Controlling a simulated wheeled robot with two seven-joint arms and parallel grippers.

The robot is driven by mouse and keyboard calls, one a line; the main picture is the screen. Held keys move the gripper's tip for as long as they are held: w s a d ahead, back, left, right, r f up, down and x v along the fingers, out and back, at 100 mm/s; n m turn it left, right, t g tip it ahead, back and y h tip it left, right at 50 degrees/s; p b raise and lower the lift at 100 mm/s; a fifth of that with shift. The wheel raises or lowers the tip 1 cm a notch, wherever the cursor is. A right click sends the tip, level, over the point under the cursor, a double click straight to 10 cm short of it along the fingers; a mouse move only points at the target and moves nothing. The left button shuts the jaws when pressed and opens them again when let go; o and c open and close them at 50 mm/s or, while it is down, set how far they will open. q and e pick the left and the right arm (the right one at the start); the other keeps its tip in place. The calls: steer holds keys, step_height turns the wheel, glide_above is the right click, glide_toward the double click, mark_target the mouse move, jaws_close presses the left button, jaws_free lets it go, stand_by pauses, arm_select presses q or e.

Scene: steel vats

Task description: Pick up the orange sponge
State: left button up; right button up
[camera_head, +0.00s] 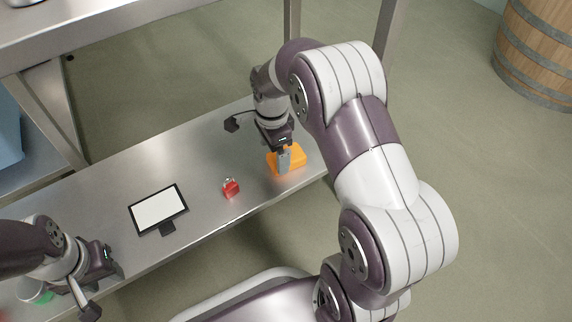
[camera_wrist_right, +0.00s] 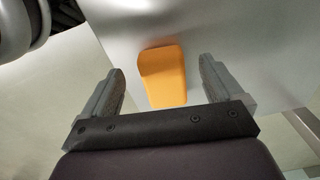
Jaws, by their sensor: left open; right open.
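The orange sponge (camera_head: 292,160) lies on the steel table near its right end. My right gripper (camera_head: 284,160) is directly over it in the head view and hides part of it. In the right wrist view the sponge (camera_wrist_right: 163,77) shows between and beyond the two open fingers of the right gripper (camera_wrist_right: 160,82), with space on both sides. I cannot tell how far the fingertips are above the table. My left gripper (camera_head: 116,268) is at the lower left, by the table's left part, far from the sponge; its fingers are hard to make out.
A small red padlock-like object (camera_head: 231,188) sits left of the sponge. A tablet-like screen on a stand (camera_head: 158,210) is further left. A white and green item (camera_head: 38,292) is partly hidden by my left arm. A wooden barrel (camera_head: 537,55) stands at the upper right.

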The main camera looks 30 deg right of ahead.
mark_target(274, 159)
step_height(274, 159, down, 4)
steer(key=shift+b, duration=1.25)
steer(key=shift+r, duration=0.1)
steer(key=c, duration=1)
steer(key=shift+r, duration=0.1)
